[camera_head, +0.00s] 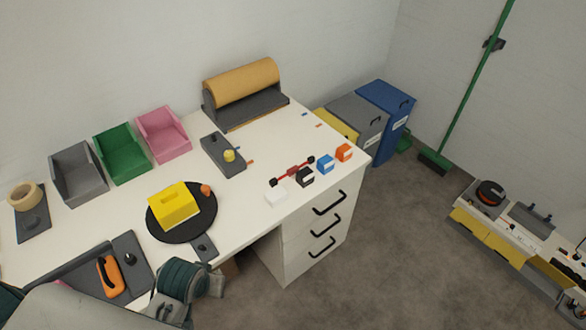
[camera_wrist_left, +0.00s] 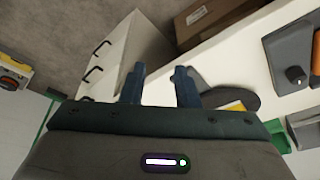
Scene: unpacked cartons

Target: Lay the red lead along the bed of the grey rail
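I cannot pick out a grey rail with certainty. My left gripper shows in the left wrist view (camera_wrist_left: 160,88) with its two dark fingers apart and nothing visible between them. In the head view its teal body (camera_head: 183,280) is over the desk's front edge, well left of the lead; its fingertips are hard to make out there. My right gripper is not in view.
White, black, blue (camera_head: 325,165) and orange blocks sit beside the lead. A black turntable (camera_head: 158,233) carries a yellow block (camera_head: 174,205). A dark fixture with a yellow knob (camera_head: 222,154), a brown roll (camera_head: 240,83) and bins (camera_head: 124,152) stand behind. An orange tool (camera_head: 110,275) lies front left.

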